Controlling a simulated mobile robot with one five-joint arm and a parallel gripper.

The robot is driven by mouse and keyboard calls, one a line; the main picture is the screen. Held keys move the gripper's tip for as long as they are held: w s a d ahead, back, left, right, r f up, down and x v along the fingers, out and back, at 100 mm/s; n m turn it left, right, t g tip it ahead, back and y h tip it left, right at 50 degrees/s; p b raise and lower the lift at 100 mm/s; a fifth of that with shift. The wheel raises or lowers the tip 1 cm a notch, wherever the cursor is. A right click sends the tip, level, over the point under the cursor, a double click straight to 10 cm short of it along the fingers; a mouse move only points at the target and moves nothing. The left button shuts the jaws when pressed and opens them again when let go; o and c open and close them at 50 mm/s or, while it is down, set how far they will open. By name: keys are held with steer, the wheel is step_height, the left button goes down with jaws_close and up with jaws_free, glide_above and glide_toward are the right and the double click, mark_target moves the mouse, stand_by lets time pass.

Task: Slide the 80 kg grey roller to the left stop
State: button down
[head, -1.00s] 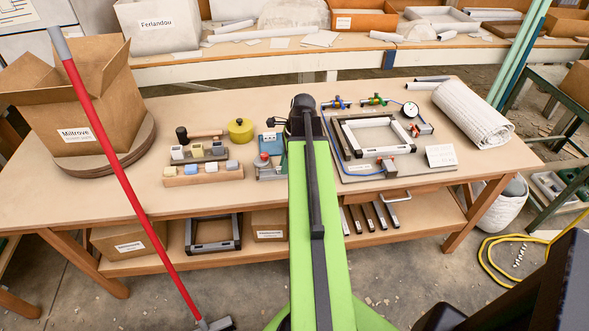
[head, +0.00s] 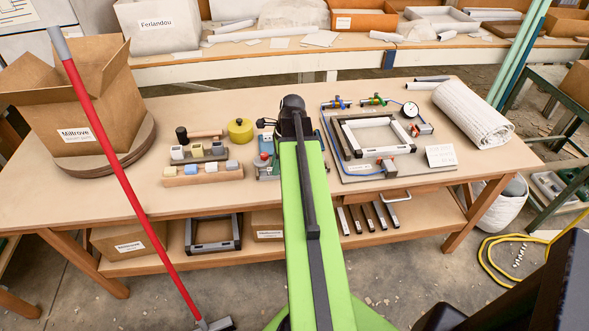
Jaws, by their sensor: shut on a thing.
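My green arm reaches forward over the middle of the workbench. Its black end, with my gripper (head: 291,118), is over the small blue-green press (head: 266,171). The fingertips are hidden behind my wrist, and so is whatever they grip. A short black part (head: 262,123) shows just left of my wrist. A red-topped grey piece (head: 262,159) sits on the press beside my arm. I cannot make out the 80 kg grey roller or the left stop; my arm covers much of the press.
Left of the press are a yellow pot (head: 240,130) and wooden racks (head: 203,173) of small blocks. Right is a board (head: 361,178) with a frame, blue hose and gauge. A cardboard box (head: 75,110) and red broom (head: 119,170) stand farther left.

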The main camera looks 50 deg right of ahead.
steer(key=shift+w+a, duration=0.2)
steer(key=shift+a, duration=0.05)
steer(key=shift+w+a, duration=0.6)
steer(key=shift+a, duration=0.15)
steer(key=c, duration=1.2)
jaws_free()
steer(key=shift+c, duration=0.4)
steer(key=shift+c, duration=1)
steer(key=shift+r, duration=0.1)
step_height(320, 180, up, 7)
steer(key=p, duration=0.7)
